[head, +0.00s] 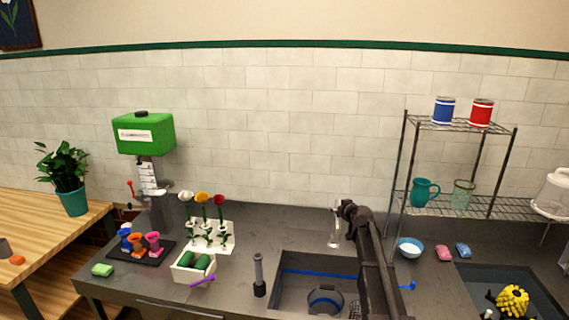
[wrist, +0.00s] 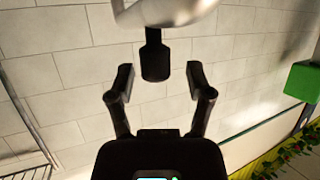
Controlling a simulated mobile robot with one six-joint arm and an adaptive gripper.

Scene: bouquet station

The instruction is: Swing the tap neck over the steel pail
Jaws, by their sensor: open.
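The tap (head: 335,232) stands behind the sink, a pale metal upright partly covered by my arm. In the wrist view its bright curved neck (wrist: 165,12) crosses the top, with a black end piece (wrist: 155,58) hanging down. My gripper (wrist: 160,82) is open, its two fingers apart on either side of the lower part of that black piece, with no clear contact. In the head view my arm reaches over the sink to the tap, and the fingers are hard to make out. A round pail (head: 325,312) sits in the sink, cut by the lower picture edge.
The sink (head: 285,272) has a blue strip along its back wall. A grey cylinder (head: 259,275) stands left of it. A flower rack (head: 212,237) stands left.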

